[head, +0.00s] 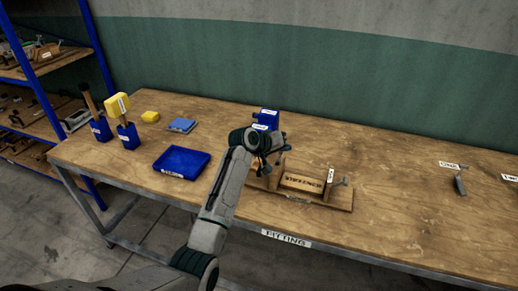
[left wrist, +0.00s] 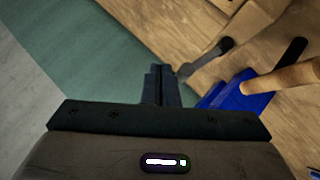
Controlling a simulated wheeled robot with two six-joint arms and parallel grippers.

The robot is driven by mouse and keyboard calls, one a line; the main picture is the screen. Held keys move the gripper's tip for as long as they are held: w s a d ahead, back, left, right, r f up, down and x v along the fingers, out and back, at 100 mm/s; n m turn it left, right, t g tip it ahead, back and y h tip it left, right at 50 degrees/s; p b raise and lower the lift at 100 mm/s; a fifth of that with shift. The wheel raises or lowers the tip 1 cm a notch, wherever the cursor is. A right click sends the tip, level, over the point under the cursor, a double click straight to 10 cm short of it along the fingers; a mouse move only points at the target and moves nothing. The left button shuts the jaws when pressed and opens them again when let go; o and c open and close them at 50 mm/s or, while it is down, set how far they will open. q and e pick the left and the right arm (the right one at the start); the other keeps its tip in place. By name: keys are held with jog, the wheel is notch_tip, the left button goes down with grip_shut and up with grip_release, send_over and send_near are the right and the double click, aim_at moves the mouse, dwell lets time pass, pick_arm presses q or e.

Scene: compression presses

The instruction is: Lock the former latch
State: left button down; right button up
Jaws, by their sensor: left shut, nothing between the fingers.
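The former is a wooden fixture (head: 338,200) on the bench, with upright end blocks and a lettered board (head: 302,183) between them. A small grey metal part (head: 340,183) shows at its right end block; I cannot tell whether it is the latch. My left gripper (head: 263,163) is at the left end of the former, partly covering it. In the left wrist view my left fingers (left wrist: 161,86) are together and empty. A dark metal lever (left wrist: 207,58) lies just beyond and right of the fingertips; touching cannot be confirmed. My right gripper is out of view.
A blue block (head: 267,118) stands behind my left wrist. A clamp (head: 460,184) lies at right. Bench between former and clamp is clear.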

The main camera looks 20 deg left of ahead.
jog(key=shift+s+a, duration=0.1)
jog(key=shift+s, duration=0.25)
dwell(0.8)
pick_arm(q)
jog(key=shift+r, duration=0.15)
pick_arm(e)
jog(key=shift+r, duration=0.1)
pick_arm(q)
jog(key=shift+r+p, duration=0.7)
jog(key=shift+p, duration=0.15)
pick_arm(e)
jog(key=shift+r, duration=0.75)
